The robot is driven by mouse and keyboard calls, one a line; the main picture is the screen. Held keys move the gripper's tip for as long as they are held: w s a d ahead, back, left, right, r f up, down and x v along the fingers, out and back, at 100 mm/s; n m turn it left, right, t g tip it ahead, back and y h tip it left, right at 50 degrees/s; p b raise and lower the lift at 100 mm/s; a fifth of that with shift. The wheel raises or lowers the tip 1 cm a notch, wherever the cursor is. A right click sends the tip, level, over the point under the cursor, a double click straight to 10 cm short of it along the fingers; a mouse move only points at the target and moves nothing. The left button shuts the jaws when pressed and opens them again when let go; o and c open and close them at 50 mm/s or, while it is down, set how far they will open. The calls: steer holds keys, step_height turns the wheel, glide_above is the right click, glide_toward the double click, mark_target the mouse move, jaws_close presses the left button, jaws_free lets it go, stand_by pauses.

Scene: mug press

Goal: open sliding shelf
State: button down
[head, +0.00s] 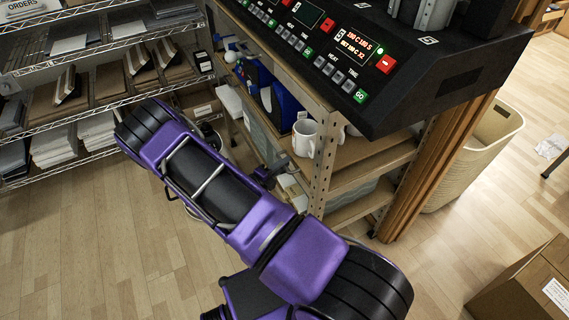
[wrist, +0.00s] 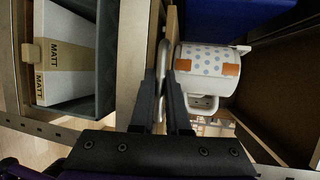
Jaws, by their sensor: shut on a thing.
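My gripper (wrist: 162,85) is shut on a metal bar handle (wrist: 163,50) in the wrist view. The handle runs along the thin wooden front of the sliding shelf (wrist: 172,28). In the head view my gripper (head: 265,177) is small and dark at the front of the rack under the press, and the handle cannot be made out there. A white mug with blue dots and orange patches (wrist: 207,62) stands just behind the shelf front, close beside my fingers. How far the shelf is slid out is hard to tell.
A grey bin with boxes marked MATT (wrist: 68,55) lies on the other side of a wooden board. White mugs (head: 304,139) stand on the rack near a metal upright (head: 323,165). The press (head: 355,55) is above. A wicker basket (head: 475,160) and carton (head: 530,285) stand right.

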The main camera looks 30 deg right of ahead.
steer(key=a+b, duration=0.3)
steer(key=a, duration=2)
steer(key=shift+s, duration=0.4)
steer(key=c, duration=0.9)
jaws_free()
steer(key=v, duration=1.7)
steer(key=shift+a, duration=0.15)
steer(key=shift+r, duration=0.2)
